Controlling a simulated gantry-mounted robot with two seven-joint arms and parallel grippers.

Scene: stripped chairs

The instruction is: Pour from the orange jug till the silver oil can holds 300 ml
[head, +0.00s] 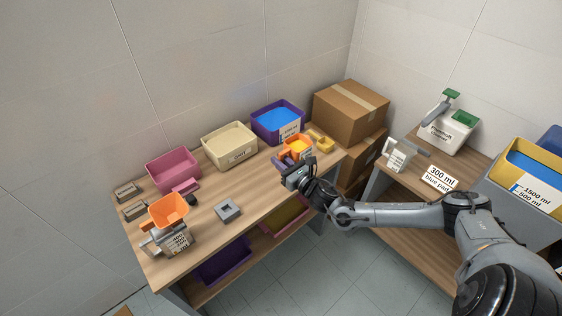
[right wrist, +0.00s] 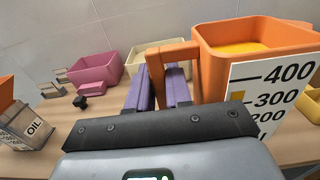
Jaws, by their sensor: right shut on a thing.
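The orange jug (head: 299,143) holds yellow liquid and stands at the right end of the long bench. My right gripper (head: 284,161) is at its left side. In the right wrist view the purple fingers (right wrist: 158,88) are shut on the handle of the orange jug (right wrist: 212,75), which looks about upright. Its scale label reads 400, 300, 200. I cannot tell whether its base touches the bench. The silver oil can (head: 174,240) stands at the bench's left front, with an orange funnel (head: 168,208) on top; it also shows at the left of the right wrist view (right wrist: 22,128). My left gripper is not in view.
Along the back stand a pink bin (head: 172,168), a cream bin (head: 230,145) and a purple bin (head: 277,118) with blue contents. A grey block (head: 227,211) lies mid-bench. Cardboard boxes (head: 350,112) and a second bench with a "300 ml" sign (head: 440,178) are right.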

